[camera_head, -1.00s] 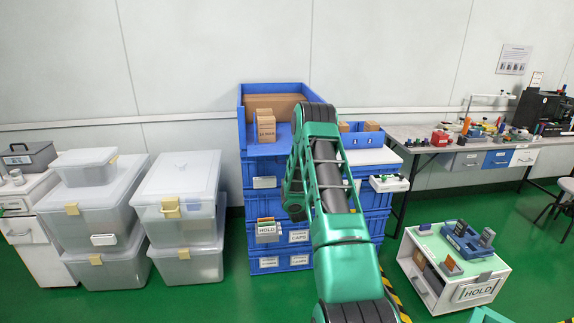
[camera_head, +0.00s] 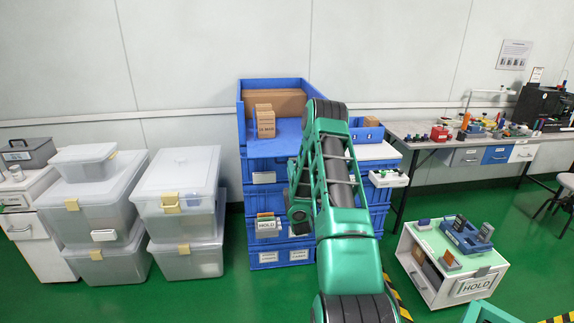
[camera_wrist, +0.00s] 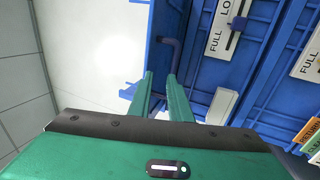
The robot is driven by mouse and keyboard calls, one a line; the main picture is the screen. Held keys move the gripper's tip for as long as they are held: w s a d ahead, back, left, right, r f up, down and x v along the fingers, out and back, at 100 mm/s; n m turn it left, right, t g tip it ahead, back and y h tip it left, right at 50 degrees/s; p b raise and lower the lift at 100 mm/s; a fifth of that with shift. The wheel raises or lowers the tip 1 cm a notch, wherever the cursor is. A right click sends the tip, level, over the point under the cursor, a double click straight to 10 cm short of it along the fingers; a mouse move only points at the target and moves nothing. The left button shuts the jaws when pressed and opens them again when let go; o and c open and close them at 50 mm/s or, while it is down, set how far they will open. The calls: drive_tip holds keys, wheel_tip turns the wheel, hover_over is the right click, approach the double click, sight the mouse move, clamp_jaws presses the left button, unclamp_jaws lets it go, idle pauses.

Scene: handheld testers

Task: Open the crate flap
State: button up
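My gripper (camera_wrist: 161,77) shows in the wrist view with its two green fingers apart and nothing visible between them. A bent blue handle bar (camera_wrist: 177,52) on blue crate plastic lies just beyond the fingertips, nearest the right one; I cannot tell whether they touch. The crate wall (camera_wrist: 205,75) beside it carries a "FULL" label with a dark slider. In the head view, the top blue crate (camera_head: 243,115) stands on a stack of crates and holds cardboard boxes (camera_head: 265,121). My arm covers the stack's right part, and my gripper is hidden there. I cannot make out the flap's position.
Clear lidded bins (camera_head: 180,190) stand left of the stack. A low "HOLD" cabinet (camera_head: 425,285) stands at right, and a workbench (camera_head: 430,140) with tools is behind it. The green floor (camera_head: 230,290) is open in front of the bins.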

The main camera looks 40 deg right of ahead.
drive_tip(key=shift+v, duration=1.95)
